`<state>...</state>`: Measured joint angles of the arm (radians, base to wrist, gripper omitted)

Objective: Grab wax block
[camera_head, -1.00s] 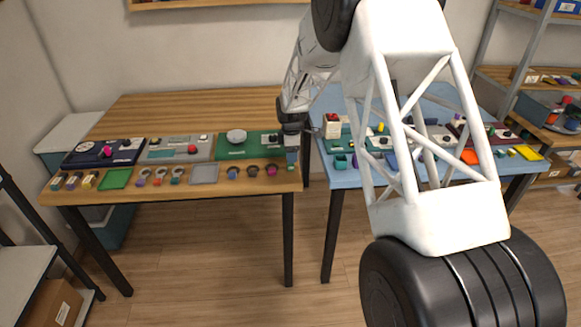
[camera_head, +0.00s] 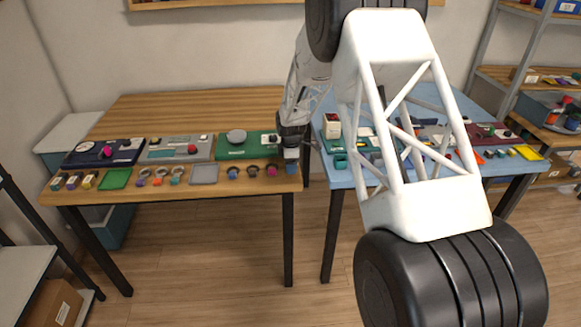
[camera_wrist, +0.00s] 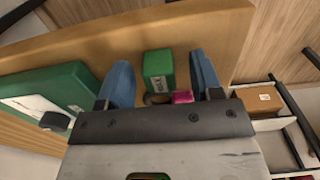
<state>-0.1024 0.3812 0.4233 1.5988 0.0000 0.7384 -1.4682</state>
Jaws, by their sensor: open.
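The wax block is a small green block (camera_wrist: 158,70) with a pale printed label, seen in the wrist view. It stands near the edge of the wooden table (camera_head: 200,97). My gripper (camera_wrist: 160,62) is open, with one blue finger on each side of the block and a visible gap on both sides. A pink piece (camera_wrist: 182,97) and a dark ring lie just by the block, close to the gripper body. In the head view my gripper (camera_head: 291,168) is low at the table's front right corner and hides the block.
A green board (camera_head: 232,152) lies behind and left of my gripper. Several small rings and a pink piece (camera_head: 271,170) line the front edge to the left. A blue table (camera_head: 350,178) with more items stands to the right, across a narrow gap.

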